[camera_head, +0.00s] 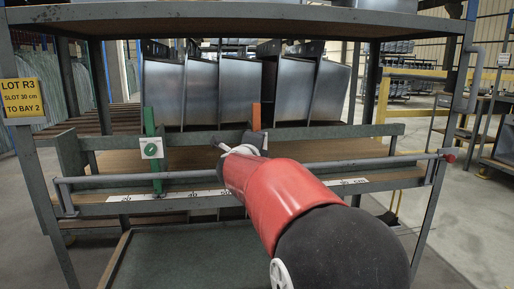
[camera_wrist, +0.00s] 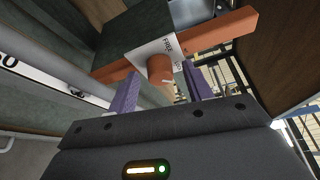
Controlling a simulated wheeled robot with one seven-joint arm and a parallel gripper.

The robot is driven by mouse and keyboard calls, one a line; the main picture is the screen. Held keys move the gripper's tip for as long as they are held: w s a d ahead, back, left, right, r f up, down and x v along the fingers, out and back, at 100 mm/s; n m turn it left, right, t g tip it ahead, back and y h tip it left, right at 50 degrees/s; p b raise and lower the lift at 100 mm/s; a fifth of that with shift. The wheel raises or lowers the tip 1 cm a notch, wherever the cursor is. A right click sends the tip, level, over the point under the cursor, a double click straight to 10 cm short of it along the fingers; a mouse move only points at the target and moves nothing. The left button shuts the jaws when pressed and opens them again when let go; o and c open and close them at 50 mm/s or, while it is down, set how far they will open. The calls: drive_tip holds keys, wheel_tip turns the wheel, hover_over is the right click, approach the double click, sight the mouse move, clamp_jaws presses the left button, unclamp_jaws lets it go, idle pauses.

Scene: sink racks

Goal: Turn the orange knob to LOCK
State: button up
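The orange knob (camera_wrist: 158,69) sticks out of a white plate (camera_wrist: 150,49) on an orange bar (camera_wrist: 225,30) in the wrist view. The plate reads FREE near its upper right edge; other lettering is too small or hidden. My gripper (camera_wrist: 160,72) is open, with one purple finger on each side of the knob and visible gaps between. In the head view the orange bar (camera_head: 256,114) stands upright on the rack, and its knob is hidden behind my red arm and gripper (camera_head: 240,149).
A green upright (camera_head: 158,170) with a white dial plate (camera_head: 152,148) stands left on the same rail (camera_head: 110,178), above a number scale (camera_head: 165,195). Several metal sinks (camera_head: 295,88) stand behind. A shelf (camera_head: 220,15) hangs above, and a yellow sign (camera_head: 22,98) is at the left.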

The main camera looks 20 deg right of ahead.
drive_tip(key=v, duration=0.7)
drive_tip(key=shift+s+a, duration=0.25)
drive_tip(key=shift+s, duration=0.05)
drive_tip(key=s+a+f+n+y+p, duration=0.1)
drive_tip(key=s+a+f+n+y, duration=0.1)
drive_tip(key=s+a+n+y, duration=0.55)
drive_tip(key=s+a+f+n+y+p, duration=0.1)
drive_tip(key=s+a+f+n+y, duration=0.2)
drive_tip(key=a+n, duration=0.6)
drive_tip(key=s+d+f+n+g, duration=0.2)
drive_tip(key=s+f+n+g, duration=0.2)
drive_tip(key=s, duration=0.5)
drive_tip(key=s+d+f+n+g+p, duration=0.1)
drive_tip(key=s+f+n+g, duration=0.2)
drive_tip(key=s+f+n, duration=0.4)
drive_tip(key=s+f, duration=0.1)
drive_tip(key=s, duration=0.1)
drive_tip(key=shift+s+d+g, duration=0.35)
drive_tip(key=shift+d+g, duration=0.05)
